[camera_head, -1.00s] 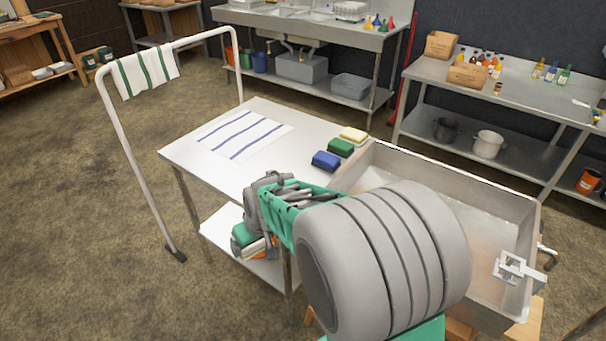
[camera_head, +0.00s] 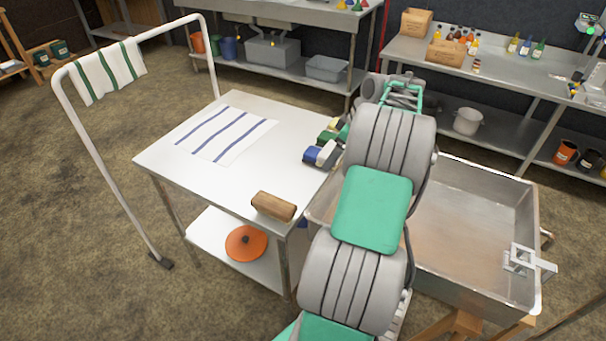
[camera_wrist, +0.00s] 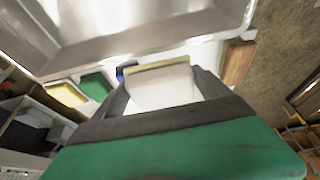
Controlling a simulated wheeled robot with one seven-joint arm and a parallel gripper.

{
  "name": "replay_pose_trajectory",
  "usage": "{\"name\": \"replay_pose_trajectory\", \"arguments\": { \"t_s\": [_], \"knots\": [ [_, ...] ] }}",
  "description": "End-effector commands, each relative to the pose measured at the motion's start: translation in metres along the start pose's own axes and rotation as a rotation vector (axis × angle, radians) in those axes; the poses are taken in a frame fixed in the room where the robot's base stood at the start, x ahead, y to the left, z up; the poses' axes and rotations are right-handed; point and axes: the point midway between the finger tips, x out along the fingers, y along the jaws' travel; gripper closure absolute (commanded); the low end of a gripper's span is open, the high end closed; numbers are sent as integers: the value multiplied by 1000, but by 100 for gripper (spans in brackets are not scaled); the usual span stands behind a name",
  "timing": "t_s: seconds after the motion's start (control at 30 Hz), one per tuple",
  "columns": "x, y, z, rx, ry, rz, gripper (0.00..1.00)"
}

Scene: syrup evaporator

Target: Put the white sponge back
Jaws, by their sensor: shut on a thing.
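The white sponge (camera_wrist: 160,92), with a yellowish edge, is between the two dark fingers of my gripper (camera_wrist: 160,76) in the wrist view. My gripper is shut on it. Beside it, a blue sponge (camera_wrist: 127,70) is partly hidden behind the held sponge and a finger. A green sponge (camera_wrist: 96,86) and a yellow sponge (camera_wrist: 67,93) lie farther left in a row. In the head view my gripper is at the table's right edge by the blue sponge (camera_head: 312,154), largely hidden by my arm. Whether the held sponge touches the table I cannot tell.
The steel table (camera_head: 235,180) bears a striped cloth (camera_head: 225,133) and a brown wooden block (camera_head: 274,206) near its front corner. A steel basin (camera_head: 480,215) adjoins it on the right. A towel rail (camera_head: 90,140) stands left. The table's middle is clear.

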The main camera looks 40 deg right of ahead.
Motion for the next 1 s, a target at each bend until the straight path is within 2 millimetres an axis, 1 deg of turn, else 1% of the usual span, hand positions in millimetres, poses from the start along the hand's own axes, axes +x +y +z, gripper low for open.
{"name": "replay_pose_trajectory", "arguments": {
  "t_s": [0.03, 0.13, 0.2, 0.3, 0.33, 0.53, 0.7, 1.0],
  "knots": [
    [11, -4, -13, -4, 0, -4, 52],
    [33, -10, -35, -3, 0, -4, 52],
    [55, -13, -40, 1, -1, -5, 52],
    [79, -16, -47, 1, -1, -4, 52],
    [84, -16, -49, 1, -1, -2, 52],
    [108, -19, -56, 1, -1, -1, 52],
    [133, -19, -45, 3, -1, -1, 52],
    [139, -18, -42, 2, 0, 2, 52]
  ]
}}
